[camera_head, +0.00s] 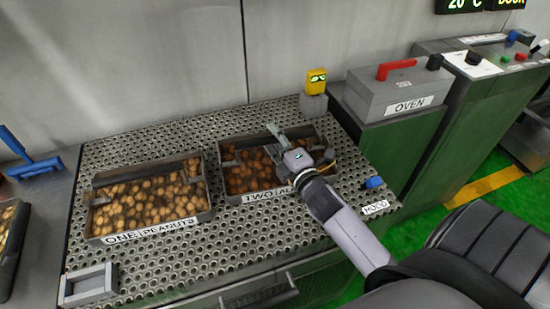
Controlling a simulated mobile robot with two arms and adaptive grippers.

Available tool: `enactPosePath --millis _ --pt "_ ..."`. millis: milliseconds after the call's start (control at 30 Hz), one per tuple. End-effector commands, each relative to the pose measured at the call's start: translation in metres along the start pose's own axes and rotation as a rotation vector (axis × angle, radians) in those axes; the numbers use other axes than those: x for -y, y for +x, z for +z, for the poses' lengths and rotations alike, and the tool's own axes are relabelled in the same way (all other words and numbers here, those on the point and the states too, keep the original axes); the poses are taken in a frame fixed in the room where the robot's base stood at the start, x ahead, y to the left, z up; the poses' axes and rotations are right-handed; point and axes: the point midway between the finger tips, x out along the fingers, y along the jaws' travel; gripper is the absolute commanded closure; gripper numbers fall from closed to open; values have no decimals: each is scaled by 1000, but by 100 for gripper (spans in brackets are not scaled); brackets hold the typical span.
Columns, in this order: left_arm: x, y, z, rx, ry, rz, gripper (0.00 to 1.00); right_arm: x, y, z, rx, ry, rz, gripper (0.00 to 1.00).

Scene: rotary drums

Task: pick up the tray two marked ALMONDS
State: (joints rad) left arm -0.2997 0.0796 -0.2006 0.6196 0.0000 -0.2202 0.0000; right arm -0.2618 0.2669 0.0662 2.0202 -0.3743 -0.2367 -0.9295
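Tray two (226,191), a dark tray full of brown nuts, stands on the perforated metal top. Its front label (258,196) reads "TWO" and the start of another word; my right arm hides the rest. My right gripper (277,136) is over the right part of tray two, with its wrist above the tray's front right corner. I cannot tell whether its fingers are apart or whether they touch the tray. My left gripper is not in view.
Tray one (95,240), labelled PEANUTS, stands left of tray two. A grey box marked OVEN (395,100) with a red handle is at the right. A yellow device (316,82) stands behind tray two. A blue knob (374,182) is near the HOOD label.

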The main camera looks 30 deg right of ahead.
Motion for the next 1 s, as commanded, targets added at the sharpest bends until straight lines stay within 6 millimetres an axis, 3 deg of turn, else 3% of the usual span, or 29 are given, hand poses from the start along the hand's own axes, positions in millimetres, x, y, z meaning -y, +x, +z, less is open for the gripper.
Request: enactPosePath --millis 567,1000 --pt "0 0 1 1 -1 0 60 0 0 0 0 0 0 100" --pt "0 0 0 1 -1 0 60 0 0 0 0 1 -1 100"
